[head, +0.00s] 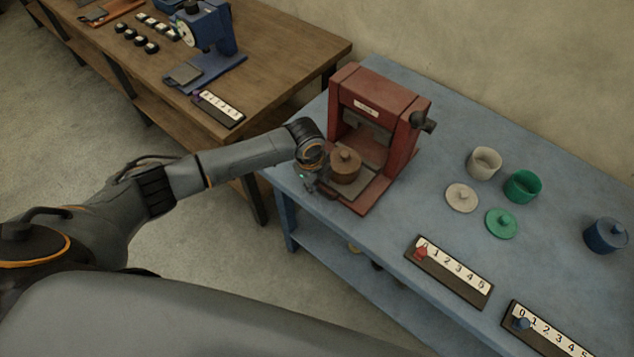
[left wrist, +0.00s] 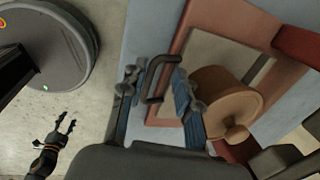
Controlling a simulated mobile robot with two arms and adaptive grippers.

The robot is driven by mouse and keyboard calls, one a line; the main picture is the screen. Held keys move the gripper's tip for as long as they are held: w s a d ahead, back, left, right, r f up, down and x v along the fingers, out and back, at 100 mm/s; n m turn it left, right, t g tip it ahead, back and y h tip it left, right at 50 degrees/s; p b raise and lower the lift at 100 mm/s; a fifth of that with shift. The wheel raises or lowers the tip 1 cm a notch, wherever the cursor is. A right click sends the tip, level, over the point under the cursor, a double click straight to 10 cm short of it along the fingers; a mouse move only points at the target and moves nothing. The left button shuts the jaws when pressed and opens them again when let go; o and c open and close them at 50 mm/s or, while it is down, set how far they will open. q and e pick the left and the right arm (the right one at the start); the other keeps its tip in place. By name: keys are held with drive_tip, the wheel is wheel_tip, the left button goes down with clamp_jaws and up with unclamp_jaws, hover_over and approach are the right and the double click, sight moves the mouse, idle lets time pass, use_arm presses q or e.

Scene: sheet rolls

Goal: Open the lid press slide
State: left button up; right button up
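The red lid press (head: 377,130) stands on the blue table, with a brown lidded pot (head: 345,167) on its slide plate (head: 366,189). In the left wrist view the slide (left wrist: 205,55) shows with its dark loop handle (left wrist: 152,84) at the front edge, and the pot (left wrist: 222,98) lies beside my fingers. My left gripper (head: 318,183) is at the front of the press. In the left wrist view its fingers (left wrist: 158,92) are apart, one on each side of the handle, with gaps visible. My right gripper (left wrist: 66,127) shows small at lower left there, fingers apart and empty, over the floor.
A grey cup (head: 485,163) and a green cup (head: 522,186) stand right of the press, with two lids before them. A blue lidded pot (head: 606,236) is farther right. Numbered strips (head: 449,272) lie along the front edge. A wooden table (head: 270,45) stands behind left.

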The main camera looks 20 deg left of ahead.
use_arm(q)
drive_tip(key=shift+s+r, duration=0.15)
drive_tip(key=shift+s, duration=0.1)
drive_tip(key=shift+s+r, duration=0.15)
wheel_tip(320, 180, up, 12)
drive_tip(key=s, duration=0.2)
drive_tip(key=shift+a+f, duration=0.25)
drive_tip(key=shift+a, duration=0.15)
use_arm(e)
drive_tip(key=shift+g, duration=0.3)
drive_tip(key=s, duration=0.4)
drive_tip(key=shift+f, duration=0.1)
